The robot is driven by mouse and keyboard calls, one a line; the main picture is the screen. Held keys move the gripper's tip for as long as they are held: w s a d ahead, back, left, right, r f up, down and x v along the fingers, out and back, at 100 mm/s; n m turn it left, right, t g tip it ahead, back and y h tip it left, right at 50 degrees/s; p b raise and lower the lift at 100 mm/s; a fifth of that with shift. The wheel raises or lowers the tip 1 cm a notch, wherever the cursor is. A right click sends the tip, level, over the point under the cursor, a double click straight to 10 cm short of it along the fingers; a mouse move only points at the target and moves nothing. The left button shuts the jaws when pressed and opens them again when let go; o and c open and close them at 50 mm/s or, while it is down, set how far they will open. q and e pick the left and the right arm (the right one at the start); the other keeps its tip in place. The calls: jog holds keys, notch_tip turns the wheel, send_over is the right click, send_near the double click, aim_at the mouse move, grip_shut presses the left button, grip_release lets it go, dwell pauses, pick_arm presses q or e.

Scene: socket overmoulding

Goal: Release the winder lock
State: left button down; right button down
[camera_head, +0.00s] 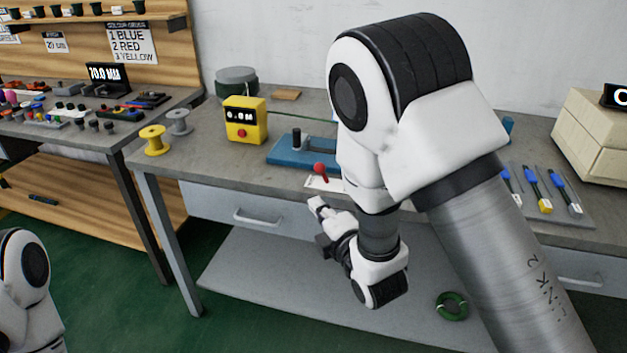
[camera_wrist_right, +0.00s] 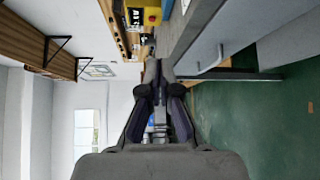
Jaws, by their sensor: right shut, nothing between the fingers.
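A red ball-topped lever (camera_head: 320,169) stands on a small white plate at the front edge of the grey bench; it may be the winder lock, but I cannot read its label. Behind it is a blue base (camera_head: 290,150) with a black post, partly hidden by my right arm. A yellow meter box (camera_head: 246,120) with a red button stands to its left. My right gripper (camera_head: 318,204) is below and in front of the bench edge, apart from the lever. In the right wrist view the gripper (camera_wrist_right: 153,70) is shut and empty. My left gripper is out of view.
Yellow and grey spools (camera_head: 153,139) stand at the bench's left corner. A drawer with a handle (camera_head: 256,218) is under the bench top. Blue-handled tools (camera_head: 537,189) lie on a mat at the right. A green coil (camera_head: 452,306) lies on the lower shelf.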

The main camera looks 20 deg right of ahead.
aim_at(323, 174)
jog(key=w+d, duration=0.1)
jog(key=w, duration=0.2)
jog(key=w+d, duration=0.1)
jog(key=w, duration=0.3)
jog(key=w+d, duration=0.1)
jog(key=w, duration=0.3)
jog(key=shift+w+f, duration=0.1)
jog(key=shift+f, duration=0.3)
jog(key=shift+m, duration=0.3)
